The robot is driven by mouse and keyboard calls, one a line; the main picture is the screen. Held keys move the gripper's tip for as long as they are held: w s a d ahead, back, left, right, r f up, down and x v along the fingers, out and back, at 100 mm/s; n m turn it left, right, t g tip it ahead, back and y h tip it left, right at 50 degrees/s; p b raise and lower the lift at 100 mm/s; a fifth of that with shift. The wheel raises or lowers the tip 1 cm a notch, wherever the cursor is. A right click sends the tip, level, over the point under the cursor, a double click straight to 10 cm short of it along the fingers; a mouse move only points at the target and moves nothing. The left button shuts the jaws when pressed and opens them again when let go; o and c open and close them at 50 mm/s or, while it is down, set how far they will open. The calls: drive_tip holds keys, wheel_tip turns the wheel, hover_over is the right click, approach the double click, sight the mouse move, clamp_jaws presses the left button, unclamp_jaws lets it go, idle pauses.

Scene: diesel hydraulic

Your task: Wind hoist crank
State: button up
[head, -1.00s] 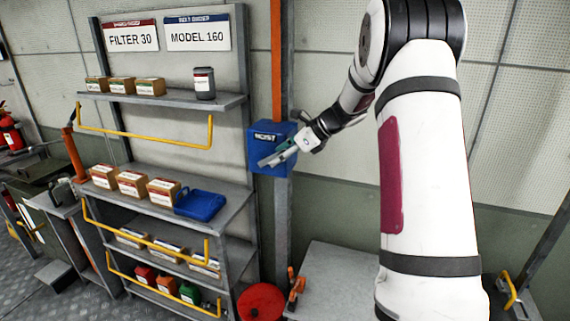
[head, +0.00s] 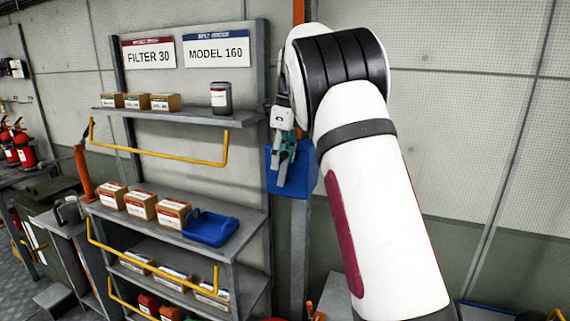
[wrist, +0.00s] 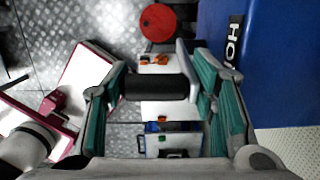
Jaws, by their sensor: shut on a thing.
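The blue hoist box (head: 304,172) is mounted on the post right of the shelf rack; my gripper and arm cover part of it. Its side with the "HOIST" lettering, partly cut off, fills the right of the wrist view (wrist: 270,60). My gripper (head: 281,182) points down in front of the box. In the wrist view, the dark round crank handle (wrist: 156,87) lies crosswise between the teal finger pads, and my gripper is shut on it. A grey crank arm (wrist: 187,70) shows beside the handle's right end. The handle is hidden in the head view.
The shelf rack (head: 165,118) with boxes, a grey canister (head: 220,98) and a blue tray (head: 210,228) stands close on the left. A yellow rail (head: 160,152) sticks out from its upper shelf. A round red thing (wrist: 158,22) lies below in the wrist view.

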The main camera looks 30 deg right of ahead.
drive_tip(key=shift+w+a, duration=0.3)
drive_tip(key=shift+a, duration=0.2)
drive_tip(key=shift+w+a, duration=0.25)
drive_tip(key=shift+a, duration=0.2)
drive_tip(key=shift+a+b, duration=0.1)
drive_tip(key=shift+b, duration=0.2)
idle(0.8)
drive_tip(key=o, duration=1.4)
drive_tip(key=shift+o, duration=0.7)
drive_tip(key=shift+w+a, duration=0.1)
drive_tip(key=shift+d, duration=0.3)
drive_tip(key=shift+r, duration=0.1)
